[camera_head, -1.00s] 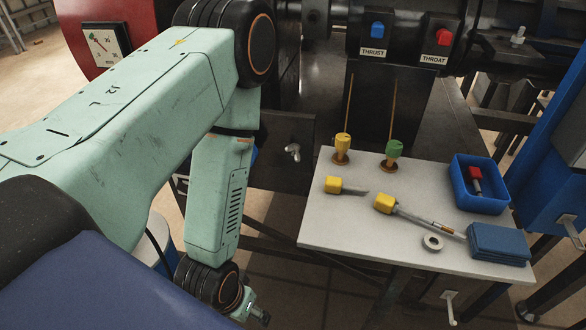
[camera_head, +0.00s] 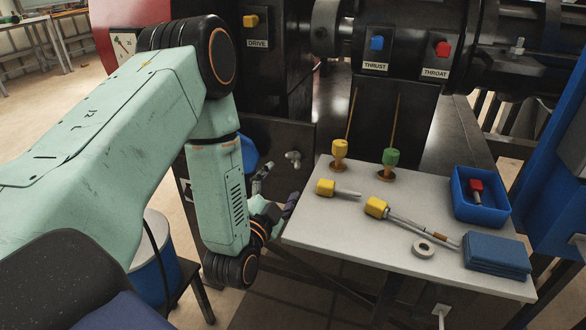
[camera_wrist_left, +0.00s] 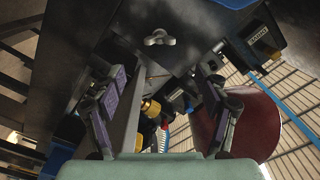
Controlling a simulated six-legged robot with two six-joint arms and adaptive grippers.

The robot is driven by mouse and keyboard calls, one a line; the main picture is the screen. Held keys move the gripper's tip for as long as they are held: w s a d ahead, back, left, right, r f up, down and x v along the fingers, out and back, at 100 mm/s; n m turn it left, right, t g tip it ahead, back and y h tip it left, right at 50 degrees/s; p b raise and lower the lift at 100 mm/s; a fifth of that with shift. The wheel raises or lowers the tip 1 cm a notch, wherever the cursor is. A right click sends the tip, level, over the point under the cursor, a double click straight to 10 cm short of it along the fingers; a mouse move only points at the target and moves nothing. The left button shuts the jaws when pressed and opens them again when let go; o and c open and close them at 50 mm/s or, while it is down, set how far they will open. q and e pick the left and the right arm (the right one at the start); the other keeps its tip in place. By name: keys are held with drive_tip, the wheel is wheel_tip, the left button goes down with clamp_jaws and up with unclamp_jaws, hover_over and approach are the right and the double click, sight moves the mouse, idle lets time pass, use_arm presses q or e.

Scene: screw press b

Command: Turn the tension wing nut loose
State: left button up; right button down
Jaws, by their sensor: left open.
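The silver wing nut (camera_head: 293,157) sits on the face of a dark panel (camera_head: 280,137), left of the pale table. It also shows at the top middle of the left wrist view (camera_wrist_left: 159,39), with its two wings spread sideways. My left gripper (camera_head: 278,190) is below and slightly left of the wing nut in the head view, apart from it. In the left wrist view the gripper (camera_wrist_left: 165,85) has its two fingers wide apart with nothing held, and the wing nut lies beyond the fingertips. My right gripper is not in view.
The pale table (camera_head: 335,225) close to the right of my left gripper bears yellow-handled tools (camera_head: 376,207), a tape roll (camera_head: 423,249) and a blue bin (camera_head: 480,213). A blue drum (camera_head: 157,270) stands lower left. Labelled THRUST (camera_head: 376,45) and THROAT (camera_head: 436,52) controls are above.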

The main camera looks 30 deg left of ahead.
sight(292, 163)
use_arm(q)
drive_tip(key=x, duration=0.2)
drive_tip(key=b+x, duration=0.1)
drive_tip(key=x, duration=0.2)
drive_tip(key=b+x, duration=0.1)
drive_tip(key=x, duration=0.2)
drive_tip(key=shift+a+f, duration=0.2)
drive_tip(key=shift+a, duration=0.1)
drive_tip(key=shift+d, duration=0.1)
drive_tip(key=shift+c, duration=0.3)
drive_tip(key=c, duration=1.1)
